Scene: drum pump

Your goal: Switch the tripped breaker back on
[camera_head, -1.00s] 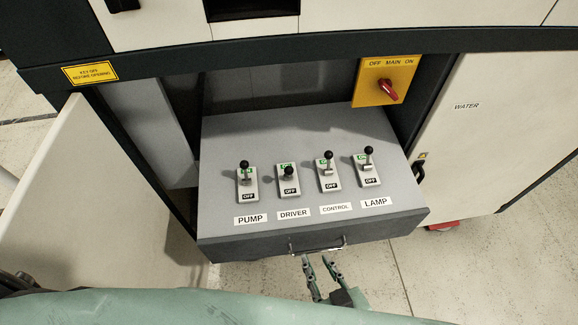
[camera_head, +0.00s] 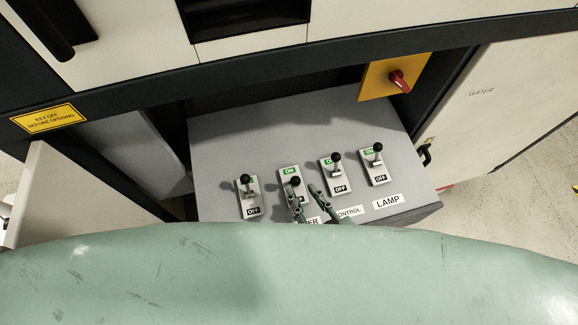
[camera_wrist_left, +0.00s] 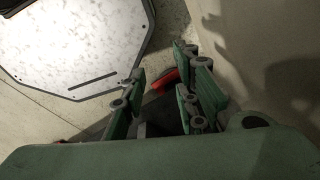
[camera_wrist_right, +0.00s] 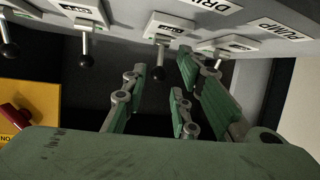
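Breaker switches with black-knobbed levers stand on the pulled-out grey drawer (camera_head: 225,135). The DRIVER breaker (camera_head: 288,172) has its lever low, toward OFF, its green ON label uncovered. The levers of the PUMP (camera_head: 246,190), CONTROL (camera_head: 335,165) and LAMP (camera_head: 376,158) breakers stand up toward ON. My right gripper (camera_head: 307,196) is open at the front of the DRIVER breaker; in the right wrist view the DRIVER knob (camera_wrist_right: 159,73) appears between its fingers (camera_wrist_right: 162,84). Contact cannot be told. My left gripper (camera_wrist_left: 160,78) is open and empty, outside the head view.
A red main switch (camera_head: 400,82) on a yellow plate is behind the drawer at right. An open white door (camera_head: 75,200) stands at left, the WATER panel (camera_head: 490,115) at right. The neighbouring levers are close to my right fingers.

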